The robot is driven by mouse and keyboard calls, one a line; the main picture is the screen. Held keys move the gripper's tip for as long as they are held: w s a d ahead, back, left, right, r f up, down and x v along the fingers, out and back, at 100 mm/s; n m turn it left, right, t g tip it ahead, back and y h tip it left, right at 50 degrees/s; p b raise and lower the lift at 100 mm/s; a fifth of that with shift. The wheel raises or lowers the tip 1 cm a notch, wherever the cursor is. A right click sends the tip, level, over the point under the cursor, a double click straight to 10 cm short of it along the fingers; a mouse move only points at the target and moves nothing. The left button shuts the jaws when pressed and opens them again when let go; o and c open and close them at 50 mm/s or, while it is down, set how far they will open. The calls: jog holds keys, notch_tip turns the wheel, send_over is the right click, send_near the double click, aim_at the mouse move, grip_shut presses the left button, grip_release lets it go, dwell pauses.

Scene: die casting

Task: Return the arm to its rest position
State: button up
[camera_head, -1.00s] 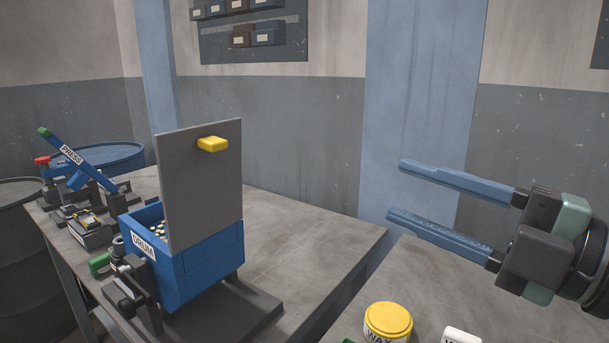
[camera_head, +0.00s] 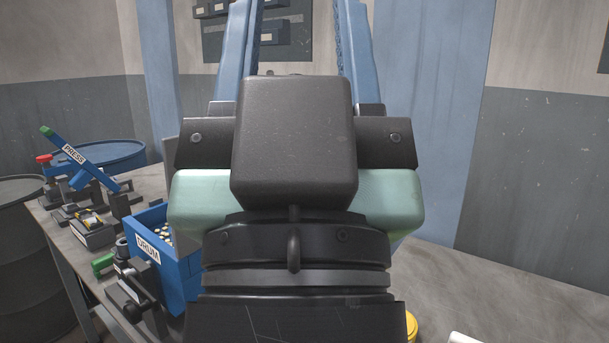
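My gripper (camera_head: 298,30) fills the middle of the view, close to the camera and pointing up and away. Its two blue fingers stand well apart with nothing between them, so it is open.
The blue DRUM box (camera_head: 177,265) is partly hidden behind my wrist, with small pieces inside. The PRESS (camera_head: 75,156) stands at the table's far left. Blue and dark barrels (camera_head: 108,157) stand beyond. A yellow-lidded tub (camera_head: 411,326) shows beside my wrist.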

notch_tip(320, 180, up, 21)
jog(key=p, duration=1.8)
jog(key=shift+w+d+f, duration=0.15)
jog(key=shift+w+f, duration=0.05)
jog(key=shift+w, duration=0.05)
